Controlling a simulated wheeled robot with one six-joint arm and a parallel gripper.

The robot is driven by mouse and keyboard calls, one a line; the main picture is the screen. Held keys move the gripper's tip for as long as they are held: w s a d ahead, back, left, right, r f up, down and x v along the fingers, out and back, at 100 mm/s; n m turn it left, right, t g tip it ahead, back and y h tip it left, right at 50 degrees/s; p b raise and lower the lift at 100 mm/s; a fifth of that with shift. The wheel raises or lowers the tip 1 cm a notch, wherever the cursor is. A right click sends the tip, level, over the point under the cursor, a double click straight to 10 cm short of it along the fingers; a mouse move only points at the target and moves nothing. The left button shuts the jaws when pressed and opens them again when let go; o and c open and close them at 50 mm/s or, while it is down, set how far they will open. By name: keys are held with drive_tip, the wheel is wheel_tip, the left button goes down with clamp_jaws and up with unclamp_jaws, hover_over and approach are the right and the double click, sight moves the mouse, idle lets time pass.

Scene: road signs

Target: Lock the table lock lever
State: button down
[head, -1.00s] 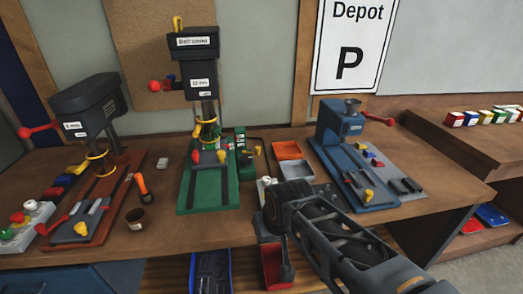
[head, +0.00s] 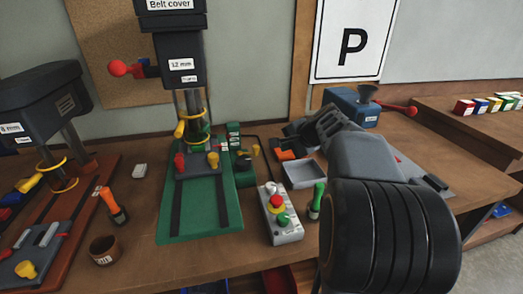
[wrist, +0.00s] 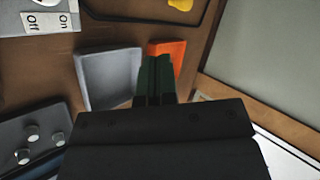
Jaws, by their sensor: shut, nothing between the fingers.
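The green drill press stands left of centre in the head view, with a round column and a small grey table (head: 197,165) over its green base (head: 200,215). A yellow-handled lever (head: 180,129) juts left from a ring on the column. I cannot tell which is the table lock lever. My gripper (head: 288,132) is right of the press, apart from it. In the wrist view its dark fingers (wrist: 155,78) are shut and empty, above the trays.
A grey tray (head: 303,174) and an orange tray (head: 285,155) lie below my gripper. A button box (head: 279,215) and a green-handled tool (head: 317,200) stand in front. An orange-handled tool (head: 112,206) and a brown cup (head: 104,250) are left of the base. A blue machine (head: 352,106) is behind my arm.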

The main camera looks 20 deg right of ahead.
approach(257, 153)
wheel_tip(257, 153, down, 4)
drive_tip(key=shift+w+f, duration=0.1)
drive_tip(key=shift+w, duration=0.1)
drive_tip(key=shift+w+a+p, duration=0.15)
drive_tip(key=shift+w+a, duration=0.05)
drive_tip(key=shift+w, duration=0.3)
drive_tip(key=shift+w+a+p, duration=0.15)
drive_tip(key=shift+w, duration=0.4)
drive_tip(key=shift+w+a, duration=0.2)
drive_tip(key=shift+w, duration=0.65)
drive_tip(key=shift+w, duration=0.1)
